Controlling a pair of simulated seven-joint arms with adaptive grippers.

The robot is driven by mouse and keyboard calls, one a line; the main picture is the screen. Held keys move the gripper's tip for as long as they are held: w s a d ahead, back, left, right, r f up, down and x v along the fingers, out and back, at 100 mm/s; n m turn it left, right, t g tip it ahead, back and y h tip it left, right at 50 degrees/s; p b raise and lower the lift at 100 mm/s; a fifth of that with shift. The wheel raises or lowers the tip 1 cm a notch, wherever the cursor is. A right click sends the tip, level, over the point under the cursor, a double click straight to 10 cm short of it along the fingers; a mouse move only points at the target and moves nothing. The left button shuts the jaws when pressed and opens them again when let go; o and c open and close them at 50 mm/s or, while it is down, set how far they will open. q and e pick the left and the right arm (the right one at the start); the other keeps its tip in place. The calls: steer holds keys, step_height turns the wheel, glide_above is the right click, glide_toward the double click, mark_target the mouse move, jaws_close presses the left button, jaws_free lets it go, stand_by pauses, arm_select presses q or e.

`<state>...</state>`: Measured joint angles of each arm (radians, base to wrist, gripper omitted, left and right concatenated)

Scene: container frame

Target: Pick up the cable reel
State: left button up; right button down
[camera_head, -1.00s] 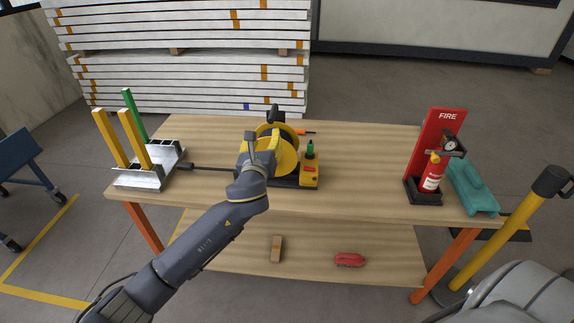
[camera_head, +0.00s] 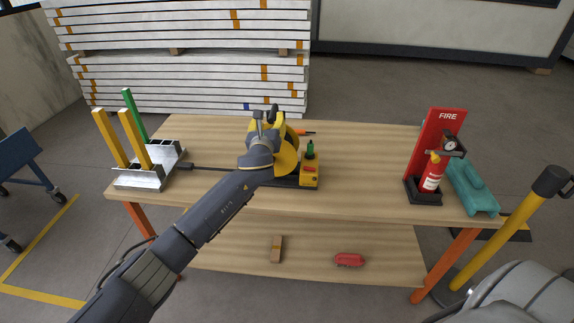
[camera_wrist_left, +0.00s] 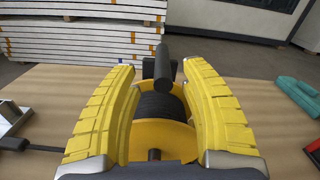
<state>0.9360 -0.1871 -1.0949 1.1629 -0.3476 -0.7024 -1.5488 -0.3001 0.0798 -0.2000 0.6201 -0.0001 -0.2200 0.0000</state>
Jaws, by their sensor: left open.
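The cable reel (camera_head: 289,158) stands on the wooden table, left of its middle, with yellow discs and a black handle on top. My left arm hides part of it in the head view. In the left wrist view, the reel (camera_wrist_left: 160,106) has black cable wound on it and sits between the two yellow fingers of my left gripper (camera_wrist_left: 158,70). The fingers are open, one on each side of the reel, with gaps visible. In the head view my left gripper (camera_head: 266,126) is at the reel's upper part. My right gripper is not in view.
A metal rack (camera_head: 150,172) with yellow and green posts stands left. A fire extinguisher (camera_head: 432,176) and teal case (camera_head: 474,190) stand right. The table between box and extinguisher is clear.

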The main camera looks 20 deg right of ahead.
mark_target(273, 110)
arm_select(q)
steer(key=shift+x, duration=2.6)
steer(key=shift+s+d+f, duration=0.1)
steer(key=shift+d, duration=0.05)
steer(key=shift+c, duration=0.4)
jaws_close()
